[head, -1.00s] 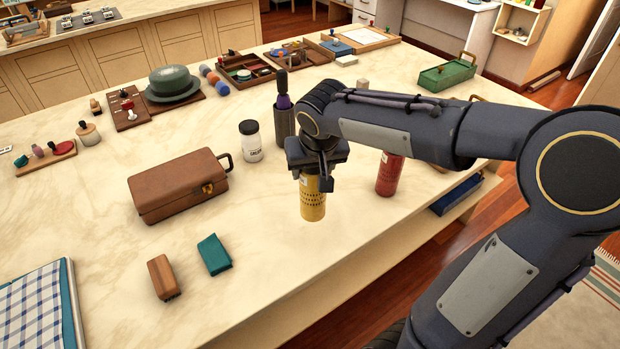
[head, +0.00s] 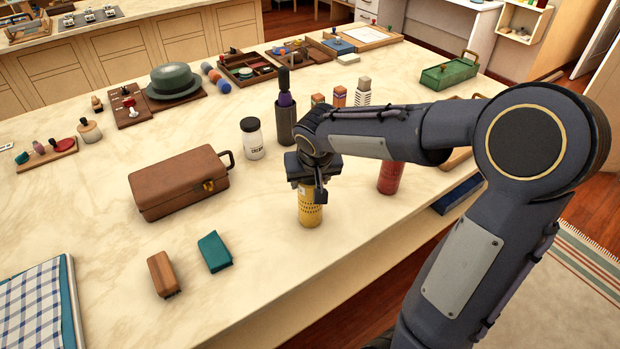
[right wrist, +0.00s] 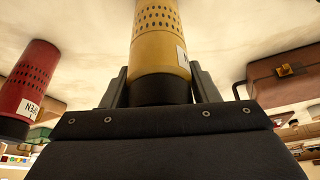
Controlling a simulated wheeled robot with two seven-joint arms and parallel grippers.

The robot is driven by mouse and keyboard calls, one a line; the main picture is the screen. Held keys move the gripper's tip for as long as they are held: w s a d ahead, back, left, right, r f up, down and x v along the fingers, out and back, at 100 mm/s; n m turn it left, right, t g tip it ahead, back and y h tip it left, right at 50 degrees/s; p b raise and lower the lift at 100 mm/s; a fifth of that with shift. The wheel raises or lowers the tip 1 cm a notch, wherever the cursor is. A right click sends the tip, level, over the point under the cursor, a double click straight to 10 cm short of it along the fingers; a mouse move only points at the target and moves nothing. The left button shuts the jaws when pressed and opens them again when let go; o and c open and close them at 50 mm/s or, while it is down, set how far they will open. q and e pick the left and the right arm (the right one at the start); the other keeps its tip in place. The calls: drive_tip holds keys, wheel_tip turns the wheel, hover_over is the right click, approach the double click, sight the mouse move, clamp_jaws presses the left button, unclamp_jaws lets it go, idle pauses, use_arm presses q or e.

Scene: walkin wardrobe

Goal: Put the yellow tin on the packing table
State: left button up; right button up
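The yellow tin (head: 311,211) is upright near the front edge of the pale marble-topped counter (head: 250,278). My right gripper (head: 311,183) reaches down over its top. In the right wrist view, the tin's yellow perforated body (right wrist: 158,40) and black cap (right wrist: 160,91) sit between the two fingers, which close against the cap's sides. The gripper hides the cap in the head view. I cannot tell whether the tin's base touches the counter. My left gripper is not in view. I cannot tell which surface is the packing table.
A red tin (head: 390,177) stands right of the yellow tin, partly behind my arm. A white jar (head: 252,140) and a dark bottle (head: 285,122) stand behind. A brown case (head: 180,183), a teal block (head: 214,252) and a brown block (head: 163,275) lie left. Bare marble lies between them.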

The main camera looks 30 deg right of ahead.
drive_tip(key=o, duration=0.4)
drive_tip(key=shift+r+p, duration=0.35)
drive_tip(key=shift+s+r, duration=0.1)
drive_tip(key=shift+r, duration=0.25)
drive_tip(key=v, duration=1)
drive_tip(key=s+a+f+y, duration=0.1)
drive_tip(key=s+a+f, duration=0.1)
drive_tip(key=s, duration=0.4)
drive_tip(key=s+a+f+n+y, duration=0.1)
drive_tip(key=s+a+f+y, duration=0.1)
drive_tip(key=s, duration=0.4)
drive_tip(key=s+a+f+n+t+y, duration=0.1)
drive_tip(key=s+a+f+y, duration=0.1)
drive_tip(key=s, duration=0.4)
drive_tip(key=shift+s+a+f+p, duration=0.1)
drive_tip(key=shift+s+f+p, duration=0.15)
drive_tip(key=shift+s+p, duration=0.1)
